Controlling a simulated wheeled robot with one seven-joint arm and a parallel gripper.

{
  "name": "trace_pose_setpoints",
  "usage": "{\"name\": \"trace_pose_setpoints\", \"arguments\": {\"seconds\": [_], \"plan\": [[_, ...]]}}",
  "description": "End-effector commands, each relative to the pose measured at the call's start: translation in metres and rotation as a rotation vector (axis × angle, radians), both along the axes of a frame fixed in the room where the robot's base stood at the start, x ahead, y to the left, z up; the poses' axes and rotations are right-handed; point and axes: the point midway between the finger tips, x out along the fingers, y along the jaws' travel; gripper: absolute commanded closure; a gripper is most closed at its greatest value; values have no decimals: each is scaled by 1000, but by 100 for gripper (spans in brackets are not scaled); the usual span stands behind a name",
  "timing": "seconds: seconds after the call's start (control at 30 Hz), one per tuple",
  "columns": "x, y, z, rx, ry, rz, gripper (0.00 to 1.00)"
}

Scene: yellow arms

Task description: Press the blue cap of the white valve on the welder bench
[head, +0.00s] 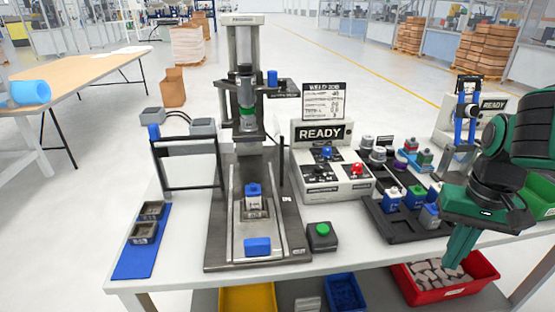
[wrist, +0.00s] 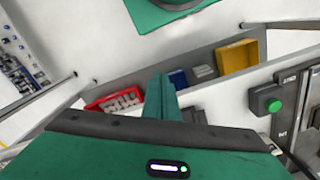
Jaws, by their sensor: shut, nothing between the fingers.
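A small white valve (head: 253,203) with a blue cap (head: 252,189) stands upright in the fixture of the welder (head: 220,215), below its raised press head. A blue block (head: 257,246) is at the front of the same fixture. My gripper (head: 453,263) is at the right, in front of the bench edge and above the red bin, well apart from the valve. Its green fingers are together and empty; they also show in the wrist view (wrist: 161,82). The valve does not show in the wrist view.
A green button box (head: 321,237) stands right of the welder and a black parts tray (head: 398,228) is farther right. A READY control box (head: 330,170) is behind. Below are a red bin (head: 482,287), a blue bin (head: 345,293) and a yellow bin (head: 247,299).

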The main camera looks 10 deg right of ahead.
Motion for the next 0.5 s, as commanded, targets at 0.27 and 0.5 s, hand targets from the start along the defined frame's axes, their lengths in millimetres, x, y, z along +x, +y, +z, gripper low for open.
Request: {"name": "trace_pose_setpoints", "arguments": {"seconds": [0.27,0.5], "plan": [[0,0,0,0,0,1,100],[-8,1,7,-5,-16,8,100]]}}
